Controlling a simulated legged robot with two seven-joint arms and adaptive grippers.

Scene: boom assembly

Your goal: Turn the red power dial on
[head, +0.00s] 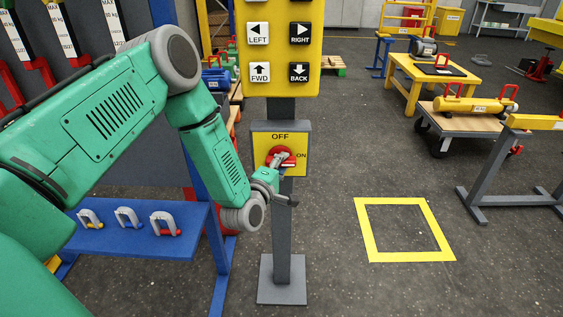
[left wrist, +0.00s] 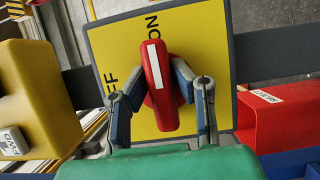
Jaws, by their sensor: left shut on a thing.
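The red power dial (head: 287,153) sits on a yellow panel (head: 262,140) marked OFF at the top and ON at the right, fixed to a grey post. In the left wrist view the dial's red handle (left wrist: 154,60) has a white stripe, and its far end lies beside the ON letters; OFF is to the left, partly covered by a finger. My left gripper (head: 277,161) is shut on the dial, and in the left wrist view its fingers (left wrist: 158,98) lie on both sides of the handle. My right gripper is not in view.
A yellow button box (head: 279,84) with LEFT, RIGHT, FWD and BACK is above the dial. A blue shelf (head: 135,240) with several shackles stands at the left. A yellow floor square (head: 408,256) and open floor lie to the right. A cart (head: 470,118) stands behind.

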